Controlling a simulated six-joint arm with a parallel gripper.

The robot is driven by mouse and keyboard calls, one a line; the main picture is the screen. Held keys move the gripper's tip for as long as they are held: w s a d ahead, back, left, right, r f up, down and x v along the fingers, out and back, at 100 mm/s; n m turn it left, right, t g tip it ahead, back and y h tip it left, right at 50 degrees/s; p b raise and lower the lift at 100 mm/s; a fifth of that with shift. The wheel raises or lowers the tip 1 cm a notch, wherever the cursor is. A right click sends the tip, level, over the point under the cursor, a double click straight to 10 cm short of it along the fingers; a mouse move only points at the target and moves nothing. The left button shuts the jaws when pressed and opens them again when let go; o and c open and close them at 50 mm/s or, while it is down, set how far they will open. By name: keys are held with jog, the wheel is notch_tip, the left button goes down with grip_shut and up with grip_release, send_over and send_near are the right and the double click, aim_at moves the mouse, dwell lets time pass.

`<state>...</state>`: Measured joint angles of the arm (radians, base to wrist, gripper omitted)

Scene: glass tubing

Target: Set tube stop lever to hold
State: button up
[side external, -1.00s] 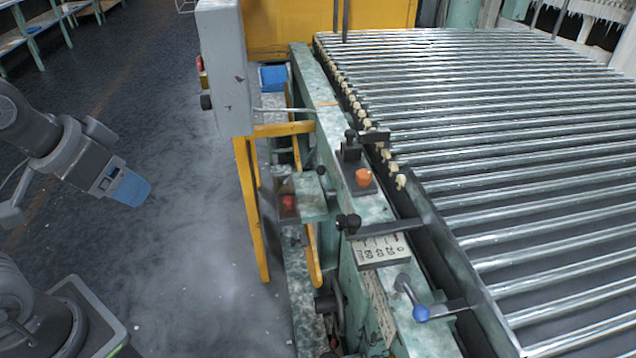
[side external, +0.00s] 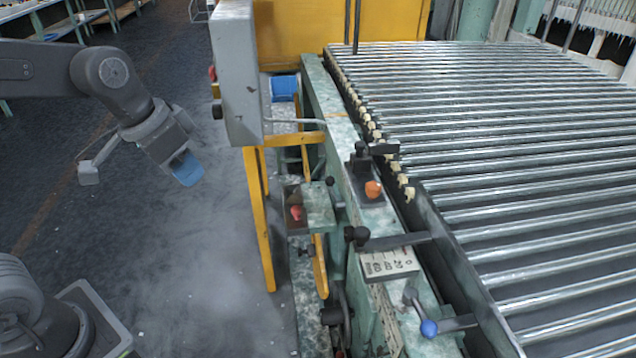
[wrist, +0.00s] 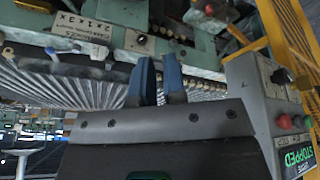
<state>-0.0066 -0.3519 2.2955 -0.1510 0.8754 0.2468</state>
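My gripper (side external: 187,170) has blue fingertips and hangs in free air left of the machine in the side view, well apart from every lever. In the wrist view, a narrow gap shows between the fingertips (wrist: 159,75), with nothing held. Which lever is the tube stop lever I cannot tell for sure. A dark lever with a black knob (side external: 358,236) lies across the green rail above a white marked plate (side external: 388,264). A lever with a blue knob (side external: 429,328) is nearer the front. An orange knob (side external: 373,190) sits on a dark bracket farther back.
A grey control box (side external: 236,75) on a yellow frame (side external: 259,215) stands between my gripper and the rail's far part. It also shows in the wrist view (wrist: 262,95). Metal rollers (side external: 520,150) fill the right. A red knob (side external: 296,212) sits lower.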

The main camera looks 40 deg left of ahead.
jog(key=w+f, duration=0.1)
jog(key=w, duration=0.2)
jog(key=w+d+f+m+g, duration=0.1)
jog(key=w+f, duration=0.1)
jog(key=w+f+g+h, duration=0.1)
jog(key=w+f, duration=0.1)
jog(key=w, duration=0.1)
jog(key=shift+w+d+m, duration=0.2)
jog(key=shift+w+m, duration=0.1)
grip_shut()
jog(key=w+f+g+h, duration=0.15)
jog(key=w+f, duration=0.25)
jog(key=f, duration=0.6)
jog(key=w+d+f+g+h, duration=0.1)
jog(key=w+f+h, duration=0.1)
jog(key=w+f, duration=0.5)
jog(key=w+f+g+h, duration=0.1)
jog(key=w+f+h, duration=0.1)
jog(key=f, duration=1)
jog(key=w+a+r+n+t+h, duration=0.2)
jog(key=w+a+n+t+h, duration=0.2)
jog(key=a+n, duration=0.3)
jog(key=w+a+r+n+t+h, duration=0.2)
jog(key=w+a+n+t+h, duration=0.3)
jog(key=a+n+t, duration=0.2)
jog(key=shift+a+r+n, duration=0.35)
jog(key=shift+a+n, duration=0.15)
jog(key=shift+a, duration=0.25)
jog(key=shift+h, duration=0.25)
